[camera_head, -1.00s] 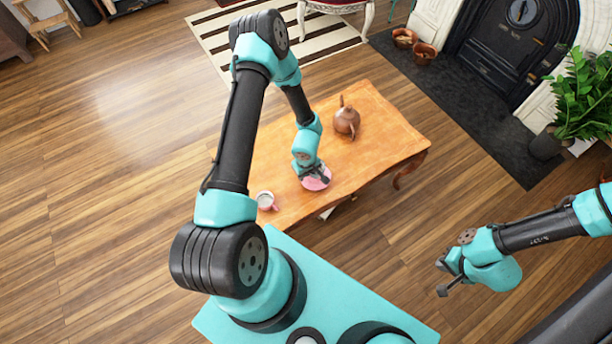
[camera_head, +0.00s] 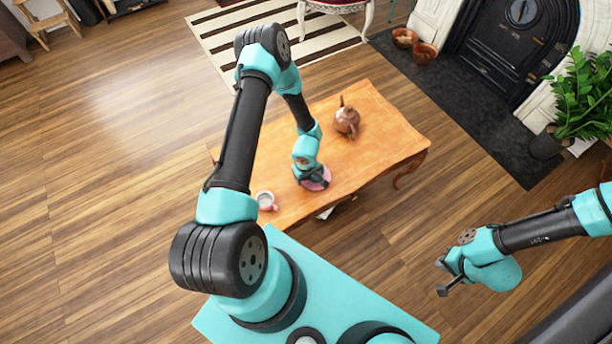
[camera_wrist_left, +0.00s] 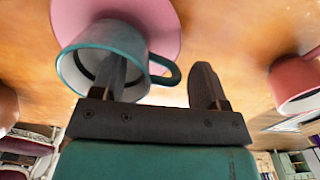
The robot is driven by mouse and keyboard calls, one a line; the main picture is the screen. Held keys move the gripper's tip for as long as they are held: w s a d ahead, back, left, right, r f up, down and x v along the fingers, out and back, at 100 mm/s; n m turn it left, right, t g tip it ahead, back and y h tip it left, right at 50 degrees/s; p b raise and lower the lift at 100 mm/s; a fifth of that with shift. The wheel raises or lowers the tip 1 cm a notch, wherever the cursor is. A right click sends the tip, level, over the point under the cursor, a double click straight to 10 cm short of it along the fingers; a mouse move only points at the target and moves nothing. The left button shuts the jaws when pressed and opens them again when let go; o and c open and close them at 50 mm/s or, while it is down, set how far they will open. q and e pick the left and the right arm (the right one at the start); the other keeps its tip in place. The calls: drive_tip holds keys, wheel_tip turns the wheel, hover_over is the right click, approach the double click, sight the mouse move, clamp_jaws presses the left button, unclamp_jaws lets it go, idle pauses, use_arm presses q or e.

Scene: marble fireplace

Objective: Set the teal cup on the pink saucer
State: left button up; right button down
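The teal cup (camera_wrist_left: 84,64) is in the left wrist view, its mouth toward the camera and its handle toward the right. The pink saucer (camera_wrist_left: 160,14) shows behind it, and I cannot tell for certain whether they touch. In the head view the pink saucer (camera_head: 324,184) lies on the wooden table, partly covered by my left gripper (camera_head: 313,179), which hides the cup. In the wrist view my left gripper (camera_wrist_left: 162,82) has its fingers spread, one reaching into the cup's mouth, the other beyond the handle.
A pink mug (camera_head: 265,199) stands near the left front edge of the wooden table (camera_head: 375,140); it also shows at the right of the wrist view (camera_wrist_left: 294,82). A brown teapot (camera_head: 347,120) stands behind the saucer. The table's right side is clear.

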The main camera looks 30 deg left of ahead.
use_arm(q)
drive_tip(key=shift+r, duration=0.1)
wheel_tip(320, 180, up, 12)
idle(0.9)
drive_tip(key=shift+s, duration=0.1)
drive_tip(key=s+d+r+m+h, duration=0.3)
drive_tip(key=s+d+m, duration=0.5)
drive_tip(key=m, duration=0.3)
drive_tip(key=shift+s+d+t+h, duration=0.2)
drive_tip(key=shift+d+t+h, duration=0.1)
drive_tip(key=shift+d+h, duration=0.15)
drive_tip(key=shift+r, duration=0.1)
idle(0.3)
